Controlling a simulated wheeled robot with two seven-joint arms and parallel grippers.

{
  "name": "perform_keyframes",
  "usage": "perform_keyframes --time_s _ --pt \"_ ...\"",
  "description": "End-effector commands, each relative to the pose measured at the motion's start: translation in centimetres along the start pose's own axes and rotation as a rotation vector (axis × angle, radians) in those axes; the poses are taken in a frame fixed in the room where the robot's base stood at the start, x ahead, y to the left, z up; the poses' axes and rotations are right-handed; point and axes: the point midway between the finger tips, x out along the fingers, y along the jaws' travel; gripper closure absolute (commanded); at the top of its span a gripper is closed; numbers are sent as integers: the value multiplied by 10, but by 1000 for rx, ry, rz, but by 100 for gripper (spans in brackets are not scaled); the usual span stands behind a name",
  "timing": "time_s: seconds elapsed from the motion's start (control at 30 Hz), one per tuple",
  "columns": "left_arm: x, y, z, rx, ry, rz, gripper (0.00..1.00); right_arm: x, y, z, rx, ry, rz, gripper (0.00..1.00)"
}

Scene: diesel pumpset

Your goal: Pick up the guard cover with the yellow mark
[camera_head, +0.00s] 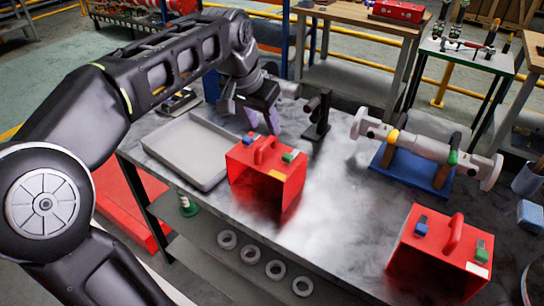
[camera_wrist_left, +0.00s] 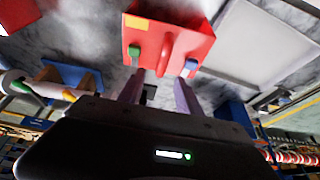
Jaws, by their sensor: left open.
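A red guard cover (camera_head: 252,182) stands on the bench near the middle, with a yellow mark (camera_head: 277,174) on its face. On top it has a red handle (camera_head: 265,149), a blue block and a green block. The cover (camera_wrist_left: 180,22) and its yellow mark (camera_wrist_left: 137,21) also show in the left wrist view. My left gripper (camera_head: 262,124) is open and empty, just behind the cover. In the left wrist view its fingertips (camera_wrist_left: 159,77) point towards the handle, apart from it. A second red cover (camera_head: 425,255) at the front right has a white mark (camera_head: 476,270).
A grey tray (camera_head: 185,150) lies left of the cover. A dark stand (camera_head: 317,120) stands behind it, near my gripper. A white flanged pipe (camera_head: 425,146) rests on a blue cradle (camera_head: 405,173) to the right. Bench top between the two covers is clear.

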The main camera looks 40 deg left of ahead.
Motion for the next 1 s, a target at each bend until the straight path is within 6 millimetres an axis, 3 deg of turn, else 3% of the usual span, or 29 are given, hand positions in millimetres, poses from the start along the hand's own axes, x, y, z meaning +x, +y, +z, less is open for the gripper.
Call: perform_keyframes --time_s 0.3,0.7,1.0 --pt "24 0 1 0 -2 0 59 1 0 0 0 1 0 71" --pt "30 -1 1 0 -2 0 59 0 0 0 0 1 0 71" --pt "71 -3 2 1 -4 1 59 -2 -1 0 0 1 0 71"
